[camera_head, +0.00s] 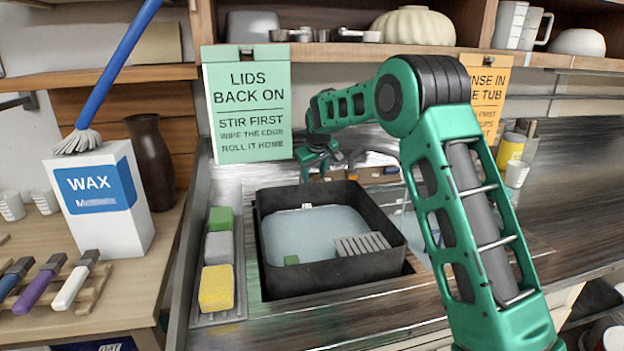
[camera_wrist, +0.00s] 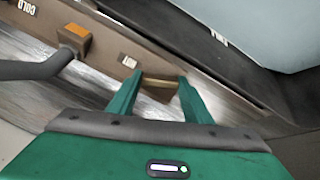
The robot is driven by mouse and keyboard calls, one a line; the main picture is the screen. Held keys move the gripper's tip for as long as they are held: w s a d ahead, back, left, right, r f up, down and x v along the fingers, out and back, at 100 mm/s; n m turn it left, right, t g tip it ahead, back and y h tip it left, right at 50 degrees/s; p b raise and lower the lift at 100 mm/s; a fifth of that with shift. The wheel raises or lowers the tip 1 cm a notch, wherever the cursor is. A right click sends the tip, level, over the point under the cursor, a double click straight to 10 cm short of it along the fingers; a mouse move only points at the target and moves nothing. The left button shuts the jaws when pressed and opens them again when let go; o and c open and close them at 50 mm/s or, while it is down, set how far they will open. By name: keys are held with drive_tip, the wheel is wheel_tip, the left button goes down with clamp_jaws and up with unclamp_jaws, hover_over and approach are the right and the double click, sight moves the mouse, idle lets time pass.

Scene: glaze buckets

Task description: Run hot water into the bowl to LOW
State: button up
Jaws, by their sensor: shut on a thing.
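In the wrist view my gripper (camera_wrist: 158,92) has its two green fingers on either side of a small brass-coloured tap lever (camera_wrist: 158,82), shut on it. A small white label, too small to read, sits beside it on the brown ledge (camera_wrist: 105,45). An orange block (camera_wrist: 75,38) is further along, near a label reading COLD (camera_wrist: 27,7). In the head view my gripper (camera_head: 322,165) is behind the dark square bowl (camera_head: 335,272), which holds pale blue water (camera_head: 305,235). The lever is hidden there. I cannot read the water level against a LOW mark.
A grey spout (camera_wrist: 35,70) crosses the left of the wrist view. A grey rack (camera_head: 362,244) and green block are in the bowl. A sponge tray (camera_head: 222,318) stands left of it. A wax box (camera_head: 100,205) and brushes are further left. The right counter (camera_head: 580,210) is mostly clear.

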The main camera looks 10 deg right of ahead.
drive_tip(key=shift+m+y, duration=0.3)
drive_tip(key=shift+m, duration=1.7)
drive_tip(key=o, duration=1.1)
drive_tip(key=shift+c, duration=0.2)
drive_tip(key=shift+r, duration=0.15)
drive_tip(key=v, duration=1)
drive_tip(key=shift+r, duration=0.25)
